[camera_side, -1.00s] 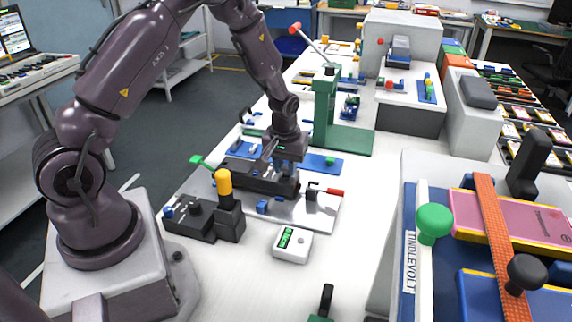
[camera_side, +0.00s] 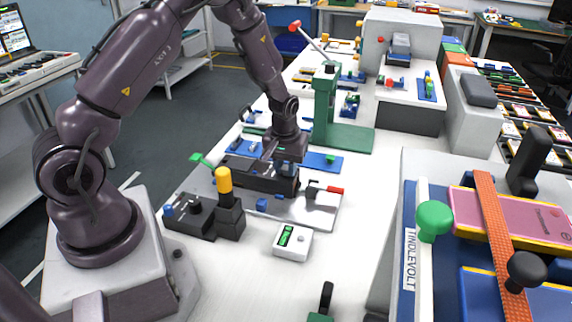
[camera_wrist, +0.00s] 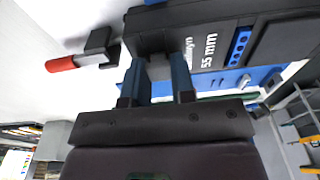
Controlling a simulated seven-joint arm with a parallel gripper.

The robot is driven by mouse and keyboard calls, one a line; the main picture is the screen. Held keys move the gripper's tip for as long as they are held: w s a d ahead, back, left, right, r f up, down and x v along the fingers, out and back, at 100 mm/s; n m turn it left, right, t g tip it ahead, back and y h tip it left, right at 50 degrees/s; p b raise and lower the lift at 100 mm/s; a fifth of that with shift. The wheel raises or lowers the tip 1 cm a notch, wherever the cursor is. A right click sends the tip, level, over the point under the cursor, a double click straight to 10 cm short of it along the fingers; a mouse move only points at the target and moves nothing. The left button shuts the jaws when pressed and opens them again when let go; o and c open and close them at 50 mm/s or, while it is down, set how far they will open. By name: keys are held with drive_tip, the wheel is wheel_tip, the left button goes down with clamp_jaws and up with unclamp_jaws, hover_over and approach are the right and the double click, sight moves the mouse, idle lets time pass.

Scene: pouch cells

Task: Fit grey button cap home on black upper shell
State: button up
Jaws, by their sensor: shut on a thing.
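The black upper shell (camera_side: 240,174) appears as a long black block on the metal plate in the side view. Its black body (camera_wrist: 215,40), with white "55 mm" lettering and a blue strip, fills the top of the wrist view. My gripper (camera_wrist: 157,78) has its two blue fingers closed around a small grey piece, apparently the grey button cap (camera_wrist: 158,68). In the side view my gripper (camera_side: 283,168) is low over the right part of the black block. The fingertips lie close against the block's edge. I cannot tell whether the cap touches or is seated; its far side is hidden.
A red-handled clamp (camera_side: 333,190) stands right of the block; it also shows in the wrist view (camera_wrist: 62,64). A yellow-topped black post (camera_side: 224,182) stands in front. A green press (camera_side: 325,110) rises behind. A white meter (camera_side: 292,241) lies on the table nearby.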

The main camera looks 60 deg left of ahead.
drive_tip(key=shift+r, duration=0.4)
idle(1.3)
drive_tip(key=shift+f, duration=0.45)
drive_tip(key=shift+w+r, duration=0.1)
drive_tip(key=shift+r, duration=0.05)
drive_tip(key=shift+r, duration=0.3)
idle(1.2)
drive_tip(key=shift+f, duration=0.45)
idle(0.4)
drive_tip(key=shift+r, duration=0.1)
drive_tip(key=shift+r, duration=0.35)
